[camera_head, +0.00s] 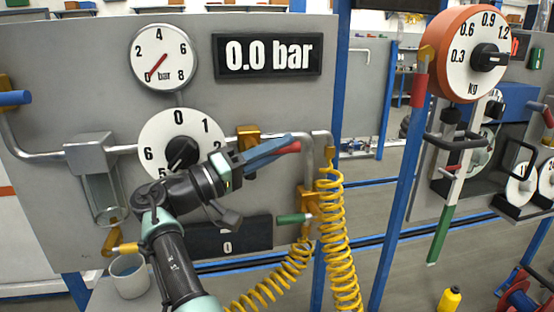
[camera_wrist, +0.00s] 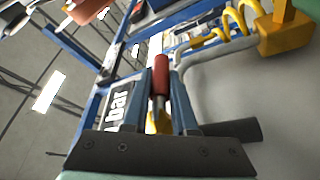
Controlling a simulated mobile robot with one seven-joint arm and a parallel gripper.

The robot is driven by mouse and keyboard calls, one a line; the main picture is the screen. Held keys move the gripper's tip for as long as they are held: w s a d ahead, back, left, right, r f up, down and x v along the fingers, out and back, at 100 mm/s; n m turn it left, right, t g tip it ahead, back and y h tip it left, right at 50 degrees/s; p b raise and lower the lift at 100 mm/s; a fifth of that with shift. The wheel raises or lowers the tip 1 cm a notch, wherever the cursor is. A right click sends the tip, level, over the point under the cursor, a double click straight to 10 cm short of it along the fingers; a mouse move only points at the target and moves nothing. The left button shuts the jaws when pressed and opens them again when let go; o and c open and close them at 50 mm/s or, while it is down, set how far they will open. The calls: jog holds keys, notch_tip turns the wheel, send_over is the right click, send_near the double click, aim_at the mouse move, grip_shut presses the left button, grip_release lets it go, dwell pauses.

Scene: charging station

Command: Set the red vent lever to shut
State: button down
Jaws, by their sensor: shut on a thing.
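The red vent lever (camera_head: 292,148) lies roughly level in front of the grey pipe, right of a brass valve block (camera_head: 248,136). Only its red end shows past my fingers in the head view. My gripper (camera_head: 284,146) is shut on it, its blue-grey fingers reaching right across the panel. In the wrist view the red lever (camera_wrist: 160,76) sits between the two fingers of my gripper (camera_wrist: 167,98), with a yellow part below it. The lever's pivot is hidden by the gripper.
The pressure gauge (camera_head: 164,57) reads near 0 and the display (camera_head: 267,55) shows 0.0 bar. A numbered dial (camera_head: 190,125) is partly behind my arm. A green lever (camera_head: 292,218) and yellow coiled hose (camera_head: 340,240) are close below right. Another red handle (camera_head: 419,90) hangs farther right.

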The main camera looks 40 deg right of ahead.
jog(key=shift+r, duration=0.15)
jog(key=c, duration=0.7)
grip_release()
jog(key=b+v, duration=0.3)
jog(key=v, duration=1)
jog(key=shift+b, duration=0.35)
jog(key=shift+w, duration=0.1)
